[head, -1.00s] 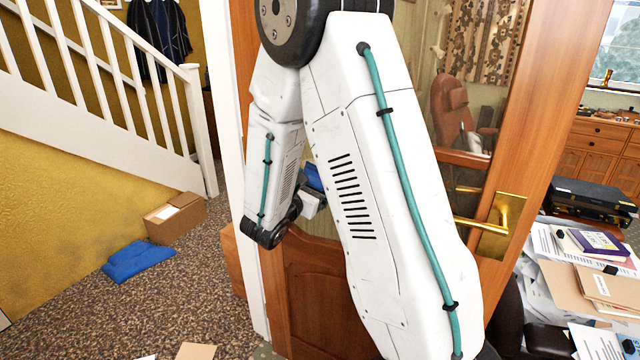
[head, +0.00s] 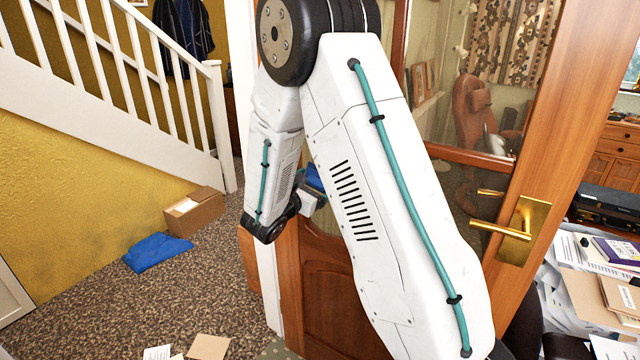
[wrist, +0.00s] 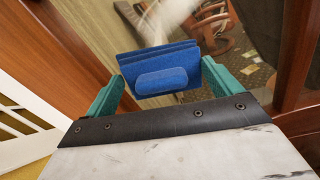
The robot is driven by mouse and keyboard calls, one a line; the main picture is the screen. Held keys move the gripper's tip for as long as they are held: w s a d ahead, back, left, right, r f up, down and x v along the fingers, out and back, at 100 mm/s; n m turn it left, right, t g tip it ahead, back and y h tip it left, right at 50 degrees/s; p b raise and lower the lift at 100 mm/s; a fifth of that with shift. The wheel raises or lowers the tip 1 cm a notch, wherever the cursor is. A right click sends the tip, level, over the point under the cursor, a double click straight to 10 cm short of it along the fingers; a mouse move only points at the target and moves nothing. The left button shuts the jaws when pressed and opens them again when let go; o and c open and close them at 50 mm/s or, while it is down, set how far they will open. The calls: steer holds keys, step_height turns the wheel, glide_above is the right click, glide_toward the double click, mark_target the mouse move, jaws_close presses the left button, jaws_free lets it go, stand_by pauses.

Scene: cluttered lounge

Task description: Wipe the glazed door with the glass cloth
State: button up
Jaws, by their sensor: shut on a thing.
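The glazed door (head: 550,130) has a wooden frame, glass in its upper part and a brass handle (head: 515,230). In the head view my arm covers much of it. In the wrist view my gripper (wrist: 155,90) is shut on the folded blue glass cloth (wrist: 160,72), with a teal finger at each side. The cloth is in front of the glass (wrist: 90,25), where a pale smeared patch shows just above it. I cannot tell whether the cloth touches the pane. In the head view only a bit of blue cloth (head: 314,178) shows behind my arm.
A blue cloth-like heap (head: 157,253) and an open cardboard box (head: 195,212) lie on the carpet at left by the staircase (head: 150,130). Papers (head: 208,346) lie on the floor in front. A paper-covered surface and a black case (head: 606,205) stand at right.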

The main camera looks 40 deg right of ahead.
mark_target(311, 171)
steer(key=shift+w+a+f, duration=0.15)
steer(key=shift+w, duration=0.25)
steer(key=shift+w+a+f, duration=0.1)
steer(key=shift+w, duration=0.3)
steer(key=shift+w+a+r, duration=0.1)
steer(key=shift+w+r, duration=0.1)
steer(key=shift+r, duration=0.45)
steer(key=shift+w+a+r, duration=0.1)
steer(key=shift+w+r, duration=0.05)
steer(key=shift+r, duration=0.45)
steer(key=shift+s+d+r, duration=0.15)
steer(key=shift+s+r, duration=0.05)
steer(key=shift+s, duration=0.4)
steer(key=shift+s+d+r, duration=0.2)
steer(key=shift+s, duration=0.35)
steer(key=shift+s+d+r, duration=0.15)
steer(key=shift+s+r, duration=0.05)
steer(key=shift+s, duration=0.4)
steer(key=shift+s+d+r, duration=1.95)
steer(key=shift+s, duration=3.15)
steer(key=shift+w+a+f, duration=0.2)
steer(key=shift+w+f, duration=0.05)
steer(key=shift+w, duration=0.4)
steer(key=shift+w+a+f, duration=0.2)
steer(key=shift+w, duration=0.45)
steer(key=shift+w+a+f, duration=0.2)
steer(key=shift+w+f, duration=0.05)
steer(key=shift+w, duration=0.4)
